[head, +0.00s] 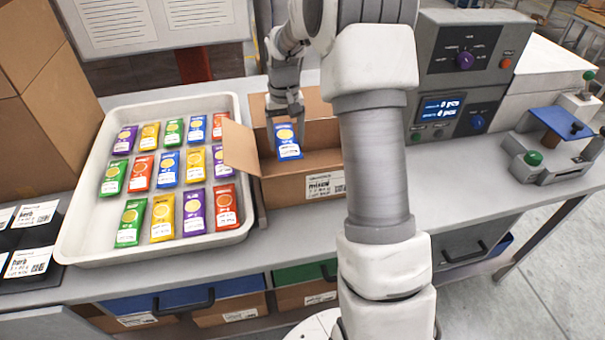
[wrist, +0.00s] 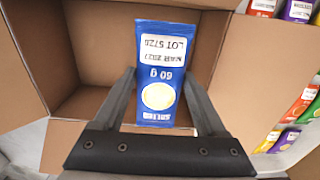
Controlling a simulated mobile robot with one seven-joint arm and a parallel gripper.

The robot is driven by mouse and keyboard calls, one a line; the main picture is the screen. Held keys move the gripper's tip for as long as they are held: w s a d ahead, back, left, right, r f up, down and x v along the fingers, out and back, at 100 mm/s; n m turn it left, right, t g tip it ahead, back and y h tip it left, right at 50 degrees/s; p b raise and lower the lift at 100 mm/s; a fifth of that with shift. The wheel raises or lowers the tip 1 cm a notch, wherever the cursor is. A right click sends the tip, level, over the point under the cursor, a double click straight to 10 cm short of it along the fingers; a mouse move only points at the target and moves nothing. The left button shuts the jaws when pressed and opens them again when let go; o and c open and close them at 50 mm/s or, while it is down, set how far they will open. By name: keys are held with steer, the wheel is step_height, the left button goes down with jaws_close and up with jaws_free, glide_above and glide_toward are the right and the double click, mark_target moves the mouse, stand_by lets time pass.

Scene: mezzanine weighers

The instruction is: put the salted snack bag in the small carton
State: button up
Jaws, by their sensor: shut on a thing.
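A blue snack bag (head: 287,142) hangs in my gripper (head: 286,113), over the open carton (head: 300,187) labelled "mixed". In the wrist view the blue bag (wrist: 157,75) shows a pale round picture, "60 g" and a lot label; its name print is partly readable and looks like "salted". My gripper (wrist: 160,110) is shut on the bag, with one finger at each side. The carton's brown inner walls and floor (wrist: 95,45) show around and behind the bag. Whether the bag touches the carton floor cannot be told. My arm hides the carton's right end in the head view.
A white tray (head: 75,225) with several coloured snack bags stands left of the carton. An open flap (head: 240,149) leans toward the tray. A grey weigher with a display (head: 441,108) stands at the right. Black mats with herb labels (head: 30,250) lie at the left.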

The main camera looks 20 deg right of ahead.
step_height(320, 180, down, 12)
steer(key=shift+w+f+b, duration=0.1)
steer(key=shift+w+b, duration=0.05)
steer(key=shift+b, duration=0.2)
steer(key=shift+f, duration=0.1)
steer(key=o, duration=1.3)
